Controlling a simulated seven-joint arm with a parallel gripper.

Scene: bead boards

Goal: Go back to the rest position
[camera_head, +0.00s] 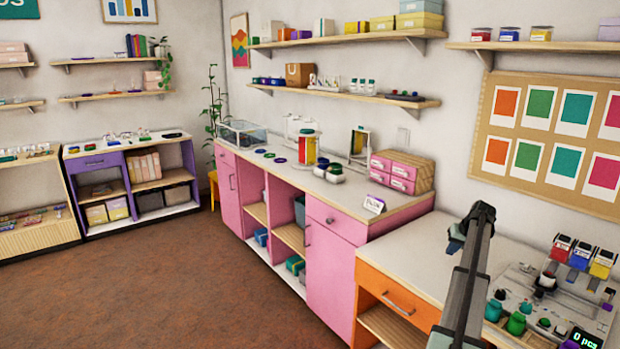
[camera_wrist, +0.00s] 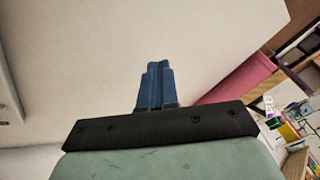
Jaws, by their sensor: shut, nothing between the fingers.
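My gripper (camera_wrist: 155,68) shows in the wrist view with its two blue fingers side by side and touching. It is shut and holds nothing. A broad pale surface fills the view behind the fingertips, and nothing touches them. In the head view my arm rises at the lower right, in front of the orange-fronted counter. A small dark blue part shows near its bend, and I cannot tell clearly whether it is the fingers.
The counter at the right holds a board of jars and bottles (camera_head: 527,309) and red, blue and yellow bins (camera_head: 580,256). A pink cabinet (camera_head: 332,262) with boxes (camera_head: 402,171) and a small sign (camera_head: 374,204) stands left of my arm. The brown floor (camera_head: 150,285) is clear.

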